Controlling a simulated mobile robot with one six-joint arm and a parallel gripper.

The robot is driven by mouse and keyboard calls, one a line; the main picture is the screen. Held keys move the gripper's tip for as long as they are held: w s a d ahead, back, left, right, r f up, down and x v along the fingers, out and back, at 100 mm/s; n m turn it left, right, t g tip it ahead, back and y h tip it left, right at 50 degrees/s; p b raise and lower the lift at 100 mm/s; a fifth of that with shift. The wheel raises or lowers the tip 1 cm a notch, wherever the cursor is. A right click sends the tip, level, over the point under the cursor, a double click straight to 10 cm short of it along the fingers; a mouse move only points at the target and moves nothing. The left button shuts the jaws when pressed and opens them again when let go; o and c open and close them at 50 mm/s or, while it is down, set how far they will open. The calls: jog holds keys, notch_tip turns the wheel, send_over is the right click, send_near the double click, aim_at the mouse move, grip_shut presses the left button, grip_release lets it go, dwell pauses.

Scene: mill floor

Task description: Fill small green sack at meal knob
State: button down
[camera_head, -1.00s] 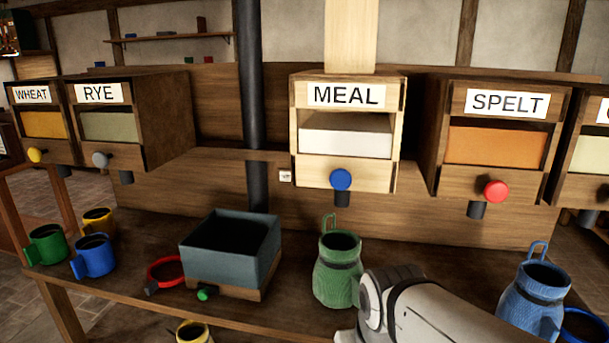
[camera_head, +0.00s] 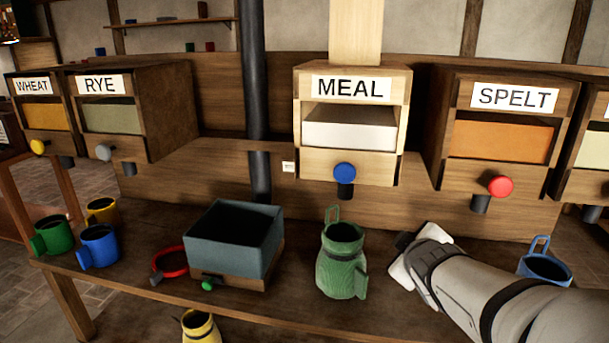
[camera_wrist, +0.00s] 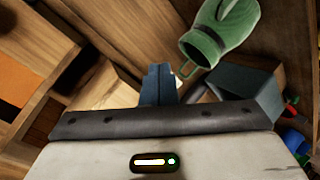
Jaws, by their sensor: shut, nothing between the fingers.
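The small green sack (camera_head: 342,262) stands upright and open-mouthed on the bench, with a loop on its rim. It sits below the MEAL bin (camera_head: 350,166). The blue meal knob (camera_head: 344,172) is on the bin's front, with a dark spout (camera_head: 345,190) under it, above the sack's mouth. I cannot see whether anything is in the sack. My gripper (camera_wrist: 158,85) is shut and empty in the wrist view, apart from the green sack (camera_wrist: 222,32). In the head view my arm's end is right of the sack; its fingers are hidden there.
A grey-blue open box (camera_head: 235,240) stands left of the sack. Several mugs, including a blue one (camera_head: 98,246), are at the far left. A blue sack (camera_head: 543,262) is partly behind my arm. The SPELT bin (camera_head: 500,140) with a red knob (camera_head: 499,186) hangs at right.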

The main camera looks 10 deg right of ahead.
jog(key=a+r+n+t+y+p, duration=0.1)
jog(key=a+r+n+t+y, duration=0.1)
jog(key=r+n+y, duration=0.2)
jog(key=a+r+n+t+y, duration=0.1)
jog(key=a+r+n+y, duration=0.2)
jog(key=n+y, duration=0.4)
jog(key=r+n, duration=0.1)
jog(key=n, duration=0.3)
jog(key=shift+s+a+r+t+p, duration=0.2)
jog(key=shift+a+r+t+p, duration=0.1)
jog(key=shift+t+p, duration=0.1)
jog(key=p, duration=0.3)
send_near(339, 174)
jog(key=a+x, duration=0.1)
jog(key=x, duration=0.4)
jog(key=shift+w+d, duration=0.35)
